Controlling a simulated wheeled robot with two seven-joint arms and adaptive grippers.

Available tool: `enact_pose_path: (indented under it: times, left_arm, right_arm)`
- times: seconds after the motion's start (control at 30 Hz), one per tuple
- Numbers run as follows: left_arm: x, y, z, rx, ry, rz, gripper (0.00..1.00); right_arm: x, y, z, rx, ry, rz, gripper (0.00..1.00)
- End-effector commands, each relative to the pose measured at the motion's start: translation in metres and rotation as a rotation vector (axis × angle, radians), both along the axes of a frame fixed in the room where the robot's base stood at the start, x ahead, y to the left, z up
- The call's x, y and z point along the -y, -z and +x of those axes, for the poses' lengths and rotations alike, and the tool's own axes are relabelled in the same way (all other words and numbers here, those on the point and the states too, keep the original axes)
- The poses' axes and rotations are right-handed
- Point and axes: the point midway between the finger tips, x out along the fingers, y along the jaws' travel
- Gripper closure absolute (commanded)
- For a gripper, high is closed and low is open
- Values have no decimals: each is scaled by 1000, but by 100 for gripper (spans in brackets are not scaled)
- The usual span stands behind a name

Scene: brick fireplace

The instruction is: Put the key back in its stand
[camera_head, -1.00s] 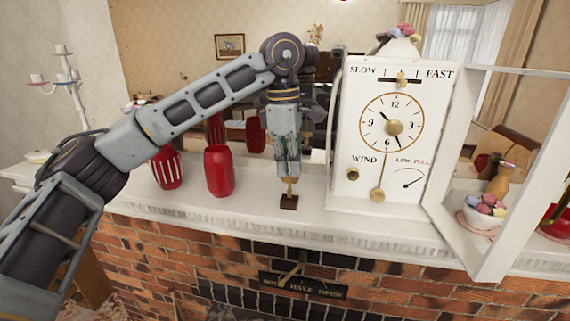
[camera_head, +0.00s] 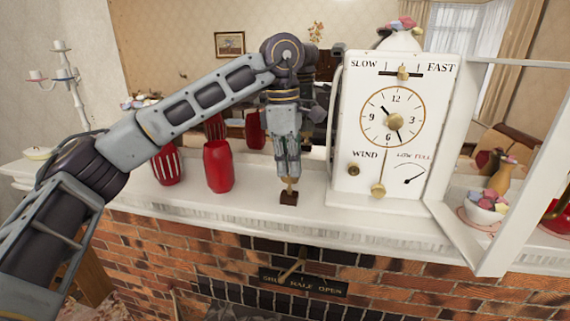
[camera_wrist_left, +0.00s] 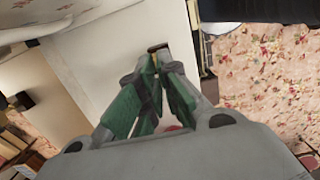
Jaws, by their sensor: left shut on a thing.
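My left gripper (camera_head: 289,174) points straight down over the mantel shelf and is shut on the key (camera_head: 290,185), a small brass-coloured piece showing just under the fingertips. The key's lower end meets the small dark brown stand (camera_head: 288,198) on the shelf; I cannot tell how deep it sits in it. In the left wrist view, the green-padded fingers (camera_wrist_left: 157,58) converge near a brown edge of the stand (camera_wrist_left: 158,46), and the key is mostly hidden. My right gripper is not in view.
A white clock (camera_head: 347,120) stands close to the right of the stand, with its glass door (camera_head: 490,170) swung open. Red vases (camera_head: 218,167) stand to the left. The white mantel shelf (camera_head: 250,208) is narrow, with brick below its front edge.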

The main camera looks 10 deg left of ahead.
Motion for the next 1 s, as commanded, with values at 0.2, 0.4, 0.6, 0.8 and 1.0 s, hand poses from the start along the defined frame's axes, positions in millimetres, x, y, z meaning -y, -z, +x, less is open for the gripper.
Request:
enact_pose_path:
  times: [0.2, 0.4, 0.6, 0.8, 1.0]
  left_arm:
    - [0, 3, 0, 0, 0, 0, 100]
    - [0, 5, 0, 0, 0, 0, 100]
    - [0, 8, 0, 0, 0, 0, 100]
    - [0, 8, 0, 0, 0, 0, 74]
    - [0, 7, 0, 0, 0, 0, 70]
  right_arm:
    - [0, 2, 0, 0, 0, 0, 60]
    - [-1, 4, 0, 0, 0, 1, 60]
    - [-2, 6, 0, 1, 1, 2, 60]
    - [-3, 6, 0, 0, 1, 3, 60]
    - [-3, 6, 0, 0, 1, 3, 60]
